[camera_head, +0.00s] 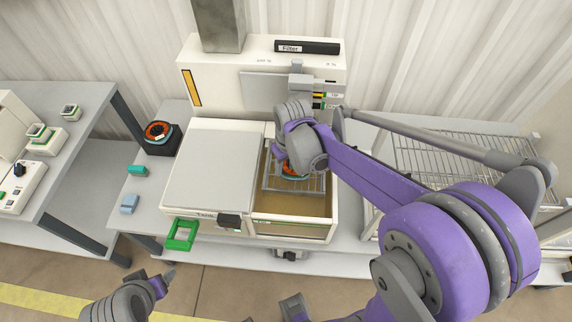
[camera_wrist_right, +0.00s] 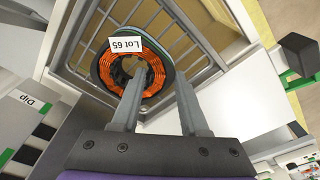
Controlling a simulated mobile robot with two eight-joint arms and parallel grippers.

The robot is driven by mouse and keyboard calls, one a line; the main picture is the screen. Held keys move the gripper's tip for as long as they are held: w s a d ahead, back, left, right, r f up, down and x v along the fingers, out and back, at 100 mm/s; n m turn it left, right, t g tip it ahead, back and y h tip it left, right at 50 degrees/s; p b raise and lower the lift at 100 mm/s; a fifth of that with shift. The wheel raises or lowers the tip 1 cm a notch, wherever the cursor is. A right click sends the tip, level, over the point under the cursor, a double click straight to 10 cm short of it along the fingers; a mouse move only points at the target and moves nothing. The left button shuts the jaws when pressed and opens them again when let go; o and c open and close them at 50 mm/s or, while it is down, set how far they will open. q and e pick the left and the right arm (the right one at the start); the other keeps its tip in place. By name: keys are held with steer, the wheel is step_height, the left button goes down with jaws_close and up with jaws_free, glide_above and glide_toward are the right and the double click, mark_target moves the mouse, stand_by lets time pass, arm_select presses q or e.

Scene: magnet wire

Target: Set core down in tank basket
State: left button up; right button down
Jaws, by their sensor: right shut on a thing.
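The core (camera_head: 293,170), a ring of orange copper winding with a white "Lot 65" label, shows over the wire tank basket (camera_head: 312,184). In the right wrist view the core (camera_wrist_right: 152,82) lies against the basket's grid (camera_wrist_right: 203,62). My right gripper (camera_head: 285,160) is shut on the core's ring, with one finger in its hole and one outside. I cannot tell whether the core touches the basket floor. The basket sits in the open tank (camera_head: 290,231) with amber liquid. My left gripper (camera_head: 168,278) is low at the left, away from the table; its jaw opening is unclear.
A closed grey lid (camera_head: 208,165) covers the machine's left half. Another orange-wound core (camera_head: 158,131) sits on a black block to the left. A green frame (camera_head: 182,235) hangs at the front edge. A wire rack (camera_head: 450,165) stands to the right behind my arm.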

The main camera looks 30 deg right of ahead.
steer(key=shift+f, duration=0.1)
steer(key=shift+c, duration=2.1)
jaws_free()
steer(key=shift+r, duration=0.3)
step_height(320, 180, up, 10)
steer(key=s+p, duration=0.1)
steer(key=s+a+f+t, duration=0.2)
steer(key=s+f, duration=0.1)
steer(key=s, duration=0.4)
steer(key=s+a+f+m+t, duration=0.1)
steer(key=s+a+f+t, duration=0.1)
steer(key=s, duration=0.5)
steer(key=shift+f, duration=0.55)
